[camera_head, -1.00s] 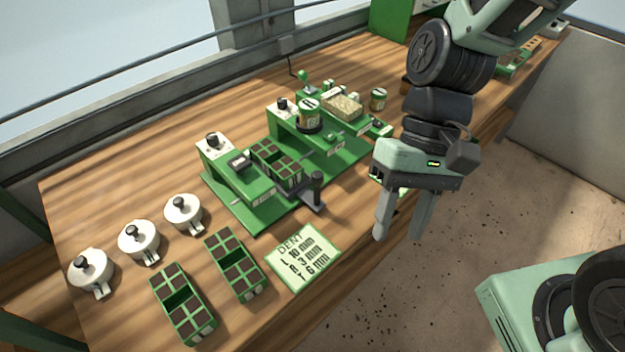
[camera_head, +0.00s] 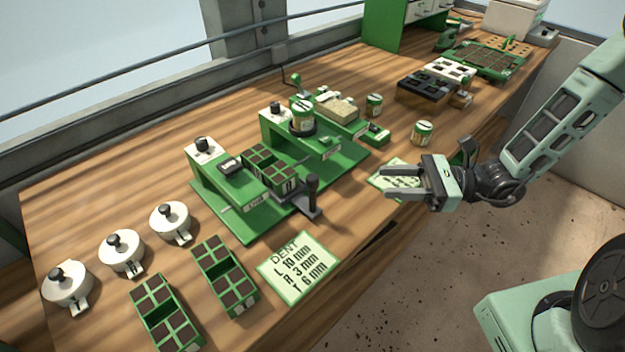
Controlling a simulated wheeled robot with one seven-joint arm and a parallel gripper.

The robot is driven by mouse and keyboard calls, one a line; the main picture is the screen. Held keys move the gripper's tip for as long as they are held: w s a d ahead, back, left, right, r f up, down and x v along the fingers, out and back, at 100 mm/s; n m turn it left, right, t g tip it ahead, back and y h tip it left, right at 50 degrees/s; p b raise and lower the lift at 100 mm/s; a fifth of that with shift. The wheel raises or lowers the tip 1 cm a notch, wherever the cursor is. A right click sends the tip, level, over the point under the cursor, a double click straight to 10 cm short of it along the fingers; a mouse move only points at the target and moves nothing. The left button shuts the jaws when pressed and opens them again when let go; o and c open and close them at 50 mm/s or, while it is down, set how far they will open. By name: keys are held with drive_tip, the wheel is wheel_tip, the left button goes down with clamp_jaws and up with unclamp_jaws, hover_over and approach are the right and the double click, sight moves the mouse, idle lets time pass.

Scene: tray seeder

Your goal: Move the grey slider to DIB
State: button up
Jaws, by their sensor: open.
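The grey slider (camera_head: 309,212) with an upright black handle sits at the front edge of the green seeder base (camera_head: 235,225). It is at the front end of a green seed tray (camera_head: 262,174) with dark cells, between two green stations. The near station (camera_head: 225,183) and the far station (camera_head: 290,135) carry small white labels, too small to read surely, so I cannot tell which is DIB. My gripper (camera_head: 388,182) is open and empty. Its fingers point left, right of the slider and apart from it, in front of a green-edged card.
A DENT card (camera_head: 298,267) lies in front of the seeder. Two seed trays (camera_head: 225,278) and several white lidded pots (camera_head: 122,252) stand at left. A small green-labelled can (camera_head: 422,133) stands behind my gripper. Bare wood lies between the DENT card and my gripper.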

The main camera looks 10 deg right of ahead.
sight(312, 181)
drive_tip(key=w+a+p, duration=0.1)
drive_tip(key=a, duration=0.4)
drive_tip(key=w+a+p, duration=0.1)
drive_tip(key=a, duration=0.4)
drive_tip(key=w+a+p, duration=0.1)
drive_tip(key=a, duration=0.4)
drive_tip(key=shift+a, duration=0.35)
clamp_jaws()
drive_tip(key=shift+s, duration=0.1)
